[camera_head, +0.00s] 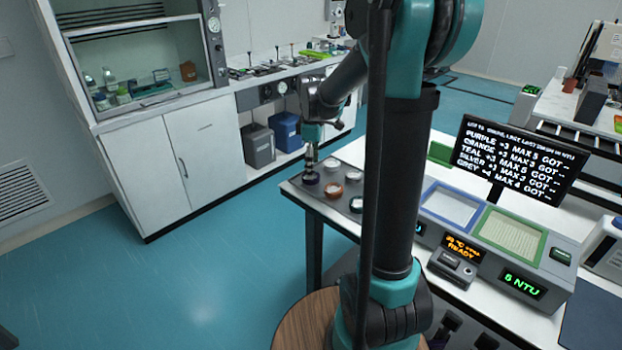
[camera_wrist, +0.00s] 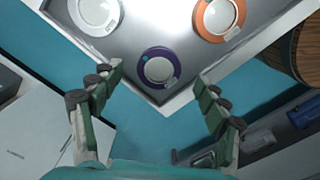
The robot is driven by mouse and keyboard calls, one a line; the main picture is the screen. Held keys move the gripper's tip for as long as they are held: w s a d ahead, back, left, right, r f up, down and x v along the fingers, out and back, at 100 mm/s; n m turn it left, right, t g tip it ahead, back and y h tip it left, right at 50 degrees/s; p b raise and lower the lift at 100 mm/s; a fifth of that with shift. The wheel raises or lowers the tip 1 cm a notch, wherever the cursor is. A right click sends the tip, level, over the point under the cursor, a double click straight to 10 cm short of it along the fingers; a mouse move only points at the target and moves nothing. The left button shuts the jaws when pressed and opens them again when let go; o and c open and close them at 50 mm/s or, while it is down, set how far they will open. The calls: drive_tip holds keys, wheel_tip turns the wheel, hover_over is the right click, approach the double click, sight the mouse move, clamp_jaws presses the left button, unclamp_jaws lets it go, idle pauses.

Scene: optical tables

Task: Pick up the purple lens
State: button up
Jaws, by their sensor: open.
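The purple lens (camera_wrist: 146,74) is a dark purple ring with a pale round centre. It lies near the corner of a grey tray (camera_wrist: 188,92) in the wrist view. In the wrist view my gripper (camera_wrist: 160,78) is open, with one finger on each side of the purple lens and nothing held. The fingers appear apart from the ring; the height gap cannot be judged exactly.
An orange lens (camera_wrist: 218,14) and a white-silver lens (camera_wrist: 97,12) lie close by on the same tray. Further lenses (camera_head: 356,204) stand near them. A display screen (camera_head: 521,160) and instruments stand to the right. Teal floor is free beyond the table corner.

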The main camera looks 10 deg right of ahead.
drive_tip(key=shift+f, duration=1.45)
drive_tip(key=c, duration=1.3)
drive_tip(key=shift+r, duration=0.15)
